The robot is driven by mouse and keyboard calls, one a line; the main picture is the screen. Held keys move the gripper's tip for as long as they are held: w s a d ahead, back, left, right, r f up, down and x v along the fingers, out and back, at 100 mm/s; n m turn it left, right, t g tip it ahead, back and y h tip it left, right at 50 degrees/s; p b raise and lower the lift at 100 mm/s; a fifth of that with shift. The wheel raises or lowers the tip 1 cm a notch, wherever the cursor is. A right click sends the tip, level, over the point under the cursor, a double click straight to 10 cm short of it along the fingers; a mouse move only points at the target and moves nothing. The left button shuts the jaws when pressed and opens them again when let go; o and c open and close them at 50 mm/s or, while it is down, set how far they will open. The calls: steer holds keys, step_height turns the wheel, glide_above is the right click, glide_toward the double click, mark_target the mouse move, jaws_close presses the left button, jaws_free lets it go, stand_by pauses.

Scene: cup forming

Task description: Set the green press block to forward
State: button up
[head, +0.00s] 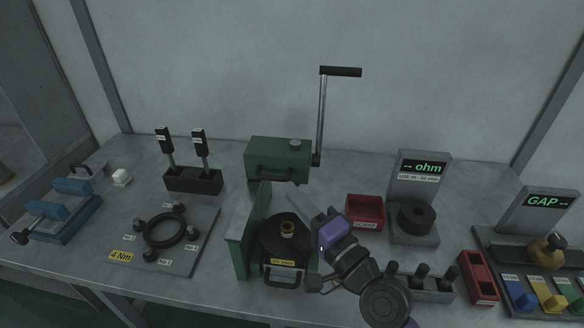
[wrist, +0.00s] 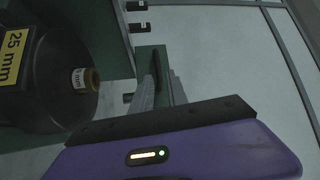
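The green press block (head: 278,155) stands at the back middle of the bench in the head view. It has a dark handle on its front and a tall crank (head: 322,115) at its right. My gripper (head: 293,190) reaches up and left from the purple wrist body, its tip just in front of and below the block. I cannot tell whether it touches the handle. In the wrist view, green surfaces (wrist: 152,58) show beyond the purple body, with a dark narrow bar beside grey finger-like strips.
A red scrap bin (head: 366,211) and an ohm meter (head: 421,180) stand to the right. A ring fixture (head: 190,250) lies left.

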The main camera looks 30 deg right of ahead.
mark_target(271, 178)
steer(key=shift+a+f+y, duration=0.15)
steer(key=shift+a+y, duration=0.15)
steer(key=shift+a, duration=0.05)
steer(key=shift+m, duration=0.3)
steer(key=p+x, duration=0.1)
steer(key=x, duration=0.5)
steer(key=shift+w+d+p, duration=0.1)
steer(key=shift+p, duration=0.25)
steer(key=shift+w, duration=0.7)
jaws_close()
